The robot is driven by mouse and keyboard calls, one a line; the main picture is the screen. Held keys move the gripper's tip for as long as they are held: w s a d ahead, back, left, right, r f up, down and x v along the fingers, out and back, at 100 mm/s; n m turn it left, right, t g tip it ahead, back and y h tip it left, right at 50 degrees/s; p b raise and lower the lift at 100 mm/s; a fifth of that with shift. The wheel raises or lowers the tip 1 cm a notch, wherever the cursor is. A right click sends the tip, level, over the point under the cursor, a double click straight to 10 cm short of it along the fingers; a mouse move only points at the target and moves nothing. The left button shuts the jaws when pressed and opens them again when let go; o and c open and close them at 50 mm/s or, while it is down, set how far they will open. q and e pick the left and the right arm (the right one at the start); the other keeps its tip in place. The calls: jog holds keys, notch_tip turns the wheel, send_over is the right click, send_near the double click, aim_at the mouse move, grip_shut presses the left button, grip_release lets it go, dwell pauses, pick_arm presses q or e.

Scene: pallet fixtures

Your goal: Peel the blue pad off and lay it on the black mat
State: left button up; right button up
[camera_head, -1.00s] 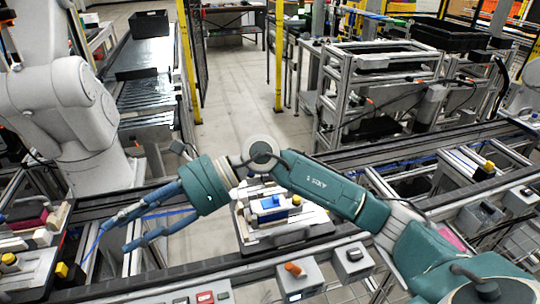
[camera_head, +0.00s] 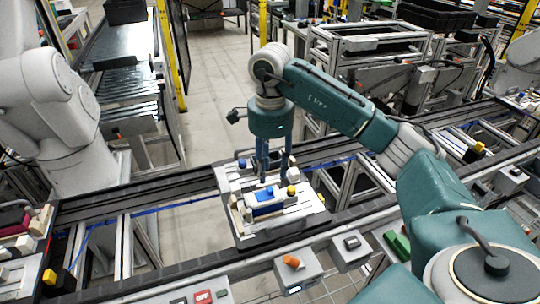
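My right gripper (camera_head: 274,178) points down just behind and above the pad. Its two blue fingers are apart, with nothing visible between them. The fingertips are close to the pad's far side; I cannot tell whether they touch anything. I cannot make out the black mat with certainty. My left gripper is not in view.
The pallet sits on a dark conveyor rail (camera_head: 180,265). A yellow-topped post (camera_head: 291,192) stands right of the block. A control box with an orange knob (camera_head: 292,262) is in front. Another pallet (camera_head: 28,262) is at the far left, near a grey robot arm (camera_head: 68,120).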

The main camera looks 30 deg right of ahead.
aim_at(271, 188)
notch_tip(271, 188, down, 6)
jog(key=shift+f+p, duration=0.25)
jog(key=shift+p, duration=0.5)
grip_shut()
